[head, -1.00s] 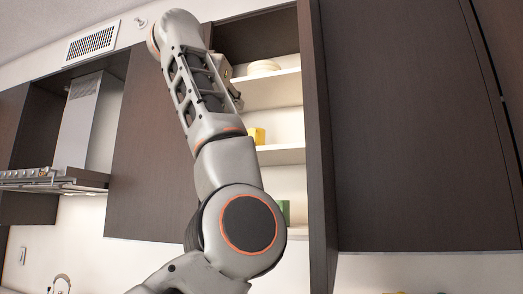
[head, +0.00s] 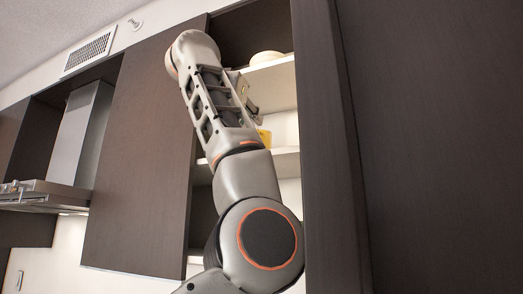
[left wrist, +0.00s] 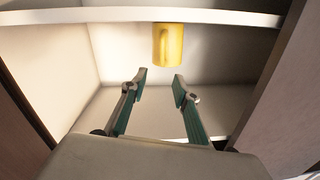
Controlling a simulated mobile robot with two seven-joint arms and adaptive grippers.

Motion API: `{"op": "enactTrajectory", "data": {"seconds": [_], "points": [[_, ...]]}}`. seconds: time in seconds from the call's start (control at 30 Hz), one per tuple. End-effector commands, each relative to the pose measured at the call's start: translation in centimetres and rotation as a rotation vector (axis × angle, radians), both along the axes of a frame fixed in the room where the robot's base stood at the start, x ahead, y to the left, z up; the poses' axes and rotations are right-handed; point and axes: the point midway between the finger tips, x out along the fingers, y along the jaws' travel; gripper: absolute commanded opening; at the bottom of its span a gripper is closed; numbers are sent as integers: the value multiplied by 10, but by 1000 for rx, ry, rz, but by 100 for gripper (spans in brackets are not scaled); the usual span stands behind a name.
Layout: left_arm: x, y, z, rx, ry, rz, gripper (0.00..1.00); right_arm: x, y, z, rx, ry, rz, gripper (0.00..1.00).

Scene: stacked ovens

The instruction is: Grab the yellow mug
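The yellow mug (head: 265,137) stands on the middle shelf (head: 286,163) of the open cabinet, partly hidden behind my left arm in the head view. In the left wrist view the yellow mug (left wrist: 168,46) is at the top, against a white shelf edge, with its handle facing the camera. My left gripper (left wrist: 160,77) is open and empty. Its fingertips point toward the mug and are apart from it. In the head view my left gripper (head: 249,95) is mostly hidden by the forearm, above the mug's level. My right gripper is not in view.
A pale bowl or plate stack (head: 266,57) sits on the upper shelf (head: 272,80). Dark cabinet doors stand left (head: 135,150) and right (head: 325,150) of the opening. A range hood (head: 80,140) is farther left. Shelf space around the mug looks clear in the wrist view.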

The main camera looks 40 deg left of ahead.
Motion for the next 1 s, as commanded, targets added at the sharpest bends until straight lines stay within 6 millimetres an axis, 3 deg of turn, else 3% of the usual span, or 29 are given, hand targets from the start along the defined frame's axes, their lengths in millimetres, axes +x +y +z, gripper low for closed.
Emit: {"op": "enactTrajectory", "data": {"seconds": [0.43, 0.77, 0.9, 1.0], "points": [[50, 23, -7, -1, 3, 2, 30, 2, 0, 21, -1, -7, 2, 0], [56, 25, -8, 0, 1, 1, 30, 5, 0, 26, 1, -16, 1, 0], [56, 25, -8, 0, 1, 1, 0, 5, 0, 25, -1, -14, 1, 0], [56, 25, -8, 0, 2, 1, 0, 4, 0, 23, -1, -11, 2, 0]]}}
